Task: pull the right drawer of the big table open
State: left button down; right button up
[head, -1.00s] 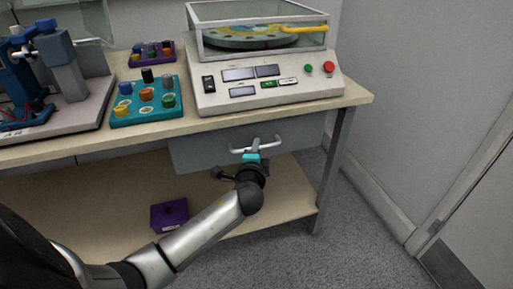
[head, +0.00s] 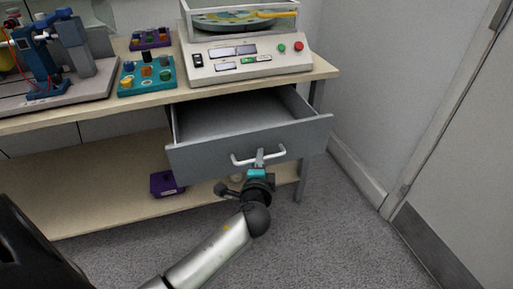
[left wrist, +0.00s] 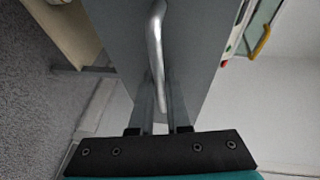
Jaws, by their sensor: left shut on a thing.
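The right drawer (head: 215,156) of the big table (head: 130,100) stands well out from under the tabletop, and its grey inside shows empty where I can see it. Its silver bar handle (head: 276,154) is on the front panel. My left gripper (head: 260,158) is shut on the handle at about its middle. In the left wrist view the handle (left wrist: 155,45) runs down between the two fingers (left wrist: 160,118), with the grey drawer front (left wrist: 190,50) behind it. My right gripper is not in view.
A machine with a clear case (head: 245,62) stands on the tabletop above the drawer. A teal tray (head: 128,90) of coloured pegs and a purple one (head: 150,40) are left of it. A purple box (head: 160,184) lies on the lower shelf. A wall and door (head: 450,130) are at right.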

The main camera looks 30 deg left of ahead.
pick_arm(q)
jog(key=s+d, duration=0.4)
jog(key=shift+d, duration=0.35)
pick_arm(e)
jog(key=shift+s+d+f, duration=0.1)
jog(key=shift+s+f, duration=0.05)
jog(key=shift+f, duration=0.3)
pick_arm(q)
jog(key=shift+s, duration=0.1)
jog(key=c, duration=1.2)
grip_release()
jog(key=shift+o, duration=0.2)
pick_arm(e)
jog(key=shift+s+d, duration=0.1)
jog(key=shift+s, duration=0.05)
